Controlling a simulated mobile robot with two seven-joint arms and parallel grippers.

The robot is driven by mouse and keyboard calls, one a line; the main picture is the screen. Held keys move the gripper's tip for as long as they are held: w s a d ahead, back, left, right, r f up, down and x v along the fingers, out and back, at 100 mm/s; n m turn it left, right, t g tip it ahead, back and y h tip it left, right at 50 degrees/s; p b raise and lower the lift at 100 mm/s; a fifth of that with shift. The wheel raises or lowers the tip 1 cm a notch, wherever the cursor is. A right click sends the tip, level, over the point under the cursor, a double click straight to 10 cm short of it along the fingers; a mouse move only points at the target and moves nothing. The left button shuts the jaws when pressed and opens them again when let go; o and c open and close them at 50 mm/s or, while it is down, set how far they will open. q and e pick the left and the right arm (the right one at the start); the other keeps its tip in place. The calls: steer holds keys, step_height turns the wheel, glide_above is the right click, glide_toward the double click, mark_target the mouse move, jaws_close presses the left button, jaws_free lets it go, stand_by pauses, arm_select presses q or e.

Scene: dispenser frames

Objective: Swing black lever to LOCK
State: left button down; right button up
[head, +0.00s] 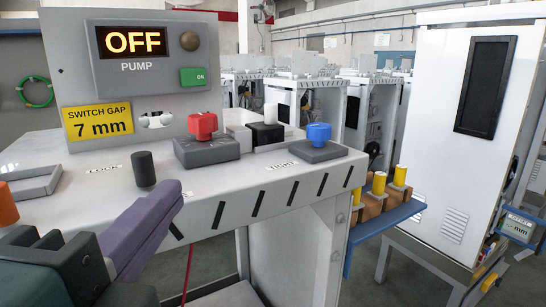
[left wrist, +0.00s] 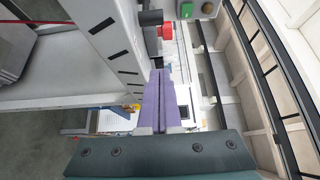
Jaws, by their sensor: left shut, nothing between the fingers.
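The black lever shows as a dark upright cylindrical knob (head: 144,169) on the light grey bench top, just right of a small white label that seems to read LOCK (head: 103,169). My left gripper (head: 178,190), with purple fingers, is shut and empty. In the head view its tips appear just below and right of the black knob; contact cannot be told. In the left wrist view the purple fingers (left wrist: 160,76) lie together, pointing toward a black knob (left wrist: 151,18) near the top. The lever's lower part is not clear. My right gripper is not in view.
A red knob (head: 202,126) and a blue knob (head: 319,133) stand on grey blocks to the right. Behind is a panel with an OFF display (head: 133,42) and a green button (head: 193,77). An orange cylinder (head: 7,206) stands at the left edge.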

mark_target(199, 191)
arm_select(q)
steer(key=w+p, duration=0.1)
steer(key=w, duration=0.3)
steer(key=w+p, duration=0.1)
steer(key=w, duration=0.3)
steer(key=shift+w+a+r, duration=0.1)
steer(key=shift+w+r, duration=0.1)
steer(key=shift+w, duration=0.2)
steer(key=shift+s+a+f+p, duration=0.1)
steer(key=shift+s+a+p, duration=0.2)
steer(key=shift+a, duration=0.35)
steer(key=shift+s+a+f+p, duration=0.1)
steer(key=shift+s+a, duration=0.25)
steer(key=shift+a, duration=0.25)
steer(key=shift+s+a, duration=0.2)
steer(key=shift+a, duration=0.35)
